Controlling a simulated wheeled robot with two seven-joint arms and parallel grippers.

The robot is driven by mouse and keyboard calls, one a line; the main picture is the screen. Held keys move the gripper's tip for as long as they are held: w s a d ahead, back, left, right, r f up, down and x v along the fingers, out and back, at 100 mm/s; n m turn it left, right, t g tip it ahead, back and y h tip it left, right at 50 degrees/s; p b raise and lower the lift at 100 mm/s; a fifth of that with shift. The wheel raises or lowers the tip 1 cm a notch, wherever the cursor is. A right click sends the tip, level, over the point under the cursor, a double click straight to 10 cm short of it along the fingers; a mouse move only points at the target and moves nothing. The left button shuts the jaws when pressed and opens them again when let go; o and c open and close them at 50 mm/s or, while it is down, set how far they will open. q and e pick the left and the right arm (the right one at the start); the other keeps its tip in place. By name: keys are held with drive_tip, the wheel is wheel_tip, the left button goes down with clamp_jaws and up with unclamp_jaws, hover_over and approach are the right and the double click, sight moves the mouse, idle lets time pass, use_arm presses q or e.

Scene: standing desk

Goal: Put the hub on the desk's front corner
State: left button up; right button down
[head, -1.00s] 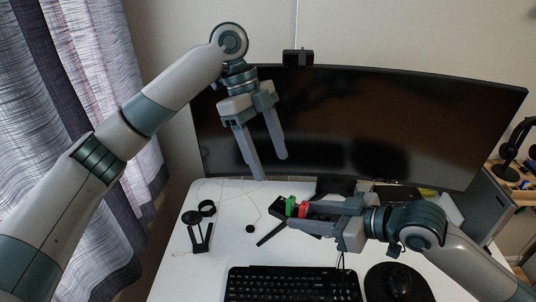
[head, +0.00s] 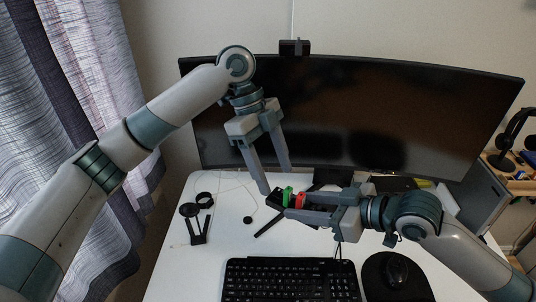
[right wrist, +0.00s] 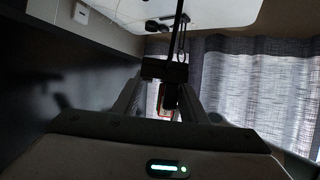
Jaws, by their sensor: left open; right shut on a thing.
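The hub (head: 277,197) is a small dark block with a green piece (head: 287,195) and a red piece (head: 300,200) on it. My right gripper (head: 296,204) is shut on it near the back middle of the desk. In the right wrist view the dark hub (right wrist: 165,70) sits between the fingers, partly hidden. My left gripper (head: 276,179) is open and empty, pointing down, with its tips just above and beside the hub in the picture; contact cannot be told. The white desk (head: 228,225) shows, but its front corners are outside the head view.
A wide monitor (head: 350,110) stands behind both grippers. A keyboard (head: 290,280) and a mouse (head: 396,270) lie in front. A black stand-like object (head: 197,225) and a small round black piece (head: 248,219) lie at left. Bare desk lies between them and the keyboard.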

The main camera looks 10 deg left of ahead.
sight(281, 197)
use_arm(q)
drive_tip(key=shift+x, duration=3.05)
use_arm(e)
drive_tip(key=shift+r, duration=0.1)
use_arm(q)
drive_tip(key=c, duration=1.4)
use_arm(e)
drive_tip(key=c, duration=1)
unclamp_jaws()
drive_tip(key=shift+d, duration=0.1)
drive_tip(key=v, duration=1.1)
drive_tip(key=shift+s+d, duration=0.15)
drive_tip(key=shift+d, duration=0.2)
drive_tip(key=shift+r, duration=0.2)
